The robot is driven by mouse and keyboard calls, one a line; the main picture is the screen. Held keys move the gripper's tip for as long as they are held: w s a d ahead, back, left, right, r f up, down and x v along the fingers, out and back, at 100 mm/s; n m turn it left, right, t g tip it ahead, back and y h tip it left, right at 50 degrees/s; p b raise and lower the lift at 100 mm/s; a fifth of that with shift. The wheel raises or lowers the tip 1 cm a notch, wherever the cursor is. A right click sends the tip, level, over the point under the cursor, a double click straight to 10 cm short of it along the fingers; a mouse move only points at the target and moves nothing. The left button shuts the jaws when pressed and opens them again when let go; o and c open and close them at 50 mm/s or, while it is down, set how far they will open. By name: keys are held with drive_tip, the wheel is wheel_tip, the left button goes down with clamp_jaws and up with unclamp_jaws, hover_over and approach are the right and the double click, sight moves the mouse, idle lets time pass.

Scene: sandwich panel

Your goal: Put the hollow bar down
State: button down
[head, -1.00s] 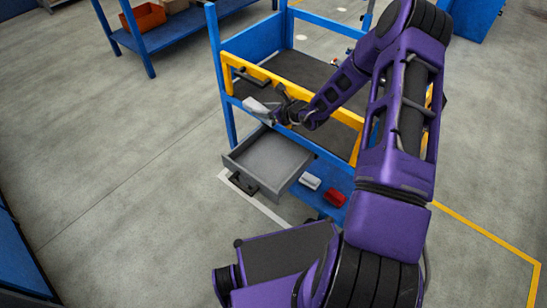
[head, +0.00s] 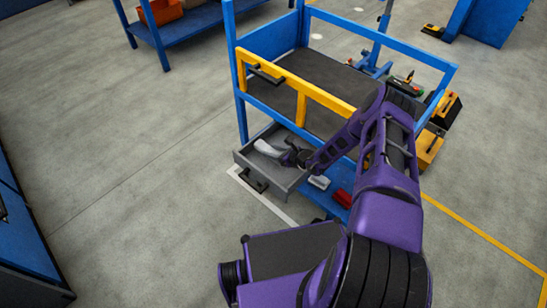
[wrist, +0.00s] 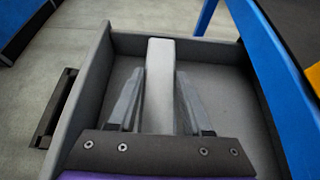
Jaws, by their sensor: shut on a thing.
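The hollow bar (wrist: 159,85) is a pale grey, straight piece between the fingers of my gripper (wrist: 158,100) in the wrist view. The fingers are shut on it from both sides. In the head view, my gripper (head: 287,154) holds the bar (head: 267,149) at the open grey drawer (head: 283,180), under the yellow-barred shelf. The bar lies over the drawer's inside, its far end near the drawer wall in the wrist view. I cannot tell whether the bar touches the drawer floor.
The drawer's dark handle (head: 255,182) faces the floor at left. A white block (head: 319,182) and a red block (head: 342,197) sit on the blue lower shelf beside the drawer. Blue posts and the yellow gate (head: 302,91) stand close above.

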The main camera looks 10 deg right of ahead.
drive_tip(key=shift+f+b, duration=0.3)
drive_tip(key=shift+f, duration=1.3)
drive_tip(key=shift+f, duration=0.1)
drive_tip(key=shift+f, duration=0.15)
drive_tip(key=shift+c, duration=1.7)
unclamp_jaws()
drive_tip(key=shift+r, duration=0.2)
drive_tip(key=shift+s+d+r, duration=0.2)
drive_tip(key=shift+s, duration=0.05)
drive_tip(key=p+v, duration=0.2)
drive_tip(key=v, duration=0.9)
drive_tip(key=shift+s, duration=0.25)
